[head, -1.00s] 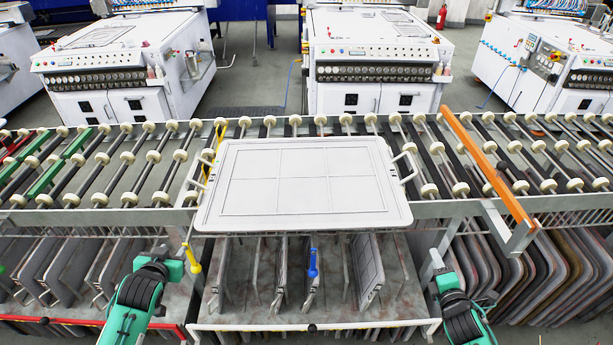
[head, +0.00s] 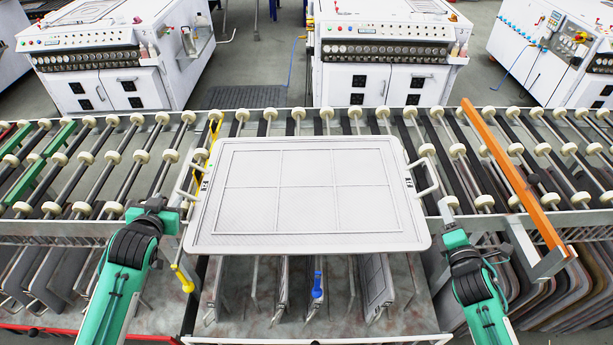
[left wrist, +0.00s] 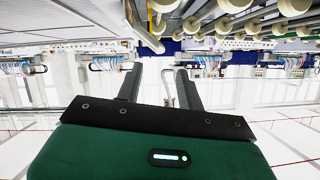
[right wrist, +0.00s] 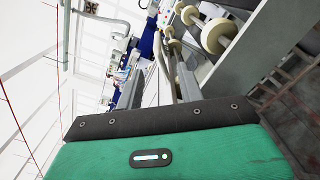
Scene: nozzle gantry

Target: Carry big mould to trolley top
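The big mould (head: 308,215) is a white rectangular panel with raised rims and a loop handle on each short side. It lies flat on the near part of the roller conveyor in the head view. My left gripper (head: 154,206) is just outside and nearer than its left handle (head: 186,178). My right gripper (head: 449,207) is just outside and nearer than its right handle (head: 425,180). Both wrist views show fingers apart, at left (left wrist: 163,88) and right (right wrist: 157,90). Neither clearly holds a handle. The trolley top cannot be clearly identified.
The roller conveyor (head: 330,120) spans the view. An orange bar (head: 512,175) lies across it at right. Below the mould, a rack (head: 260,338) holds several upright plates and a blue-handled tool (head: 317,283). A yellow-ended rod (head: 185,281) hangs near my left arm. White machines (head: 385,60) stand behind.

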